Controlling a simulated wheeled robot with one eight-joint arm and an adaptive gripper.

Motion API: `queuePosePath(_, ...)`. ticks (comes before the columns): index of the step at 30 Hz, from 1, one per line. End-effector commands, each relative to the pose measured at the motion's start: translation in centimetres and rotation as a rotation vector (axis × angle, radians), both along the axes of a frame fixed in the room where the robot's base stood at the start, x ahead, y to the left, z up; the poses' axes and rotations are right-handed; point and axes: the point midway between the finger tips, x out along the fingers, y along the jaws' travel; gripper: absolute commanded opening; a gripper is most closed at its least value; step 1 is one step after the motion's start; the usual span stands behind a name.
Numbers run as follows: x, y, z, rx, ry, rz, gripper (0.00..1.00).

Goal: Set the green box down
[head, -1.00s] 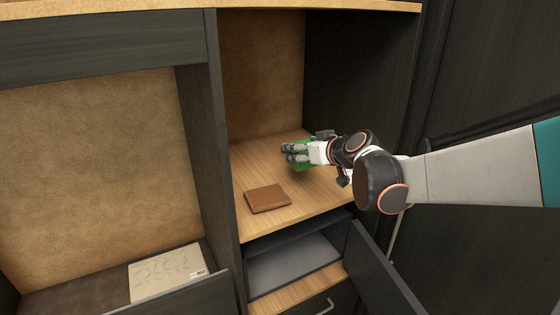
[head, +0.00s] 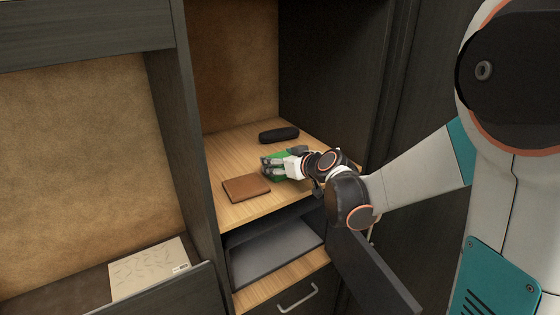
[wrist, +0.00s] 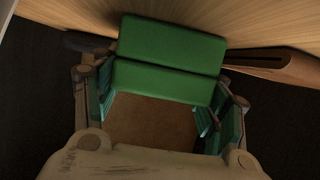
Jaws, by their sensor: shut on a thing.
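The green box (head: 280,155) is between the fingers of my gripper (head: 271,163), low over the wooden shelf (head: 225,155) in the head view. In the wrist view the green box (wrist: 168,65) fills the space between the fingers, its two green faces showing. My gripper (wrist: 165,105) is shut on it. I cannot tell whether the box touches the shelf. Most of the box is hidden by the gripper in the head view.
A brown wallet (head: 246,187) lies just left of the gripper on the shelf. A dark case (head: 279,135) lies behind it. Below is an open compartment with a grey surface (head: 270,252) and an open dark door (head: 370,270). A patterned booklet (head: 150,270) lies at lower left.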

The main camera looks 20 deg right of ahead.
Motion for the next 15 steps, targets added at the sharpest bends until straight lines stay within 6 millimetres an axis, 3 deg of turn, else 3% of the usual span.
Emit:
queuePosePath(1, 0.00, 0.00, -0.28, 0.000, 0.000, 0.000, 0.39)
queuePosePath(2, 0.00, 0.00, -0.19, 0.000, 0.000, 0.000, 0.73)
queuePosePath(4, 0.00, 0.00, -0.14, 0.000, 0.000, 0.000, 0.86)
queuePosePath(15, 0.00, 0.00, -0.08, 0.000, 0.000, 0.000, 0.86)
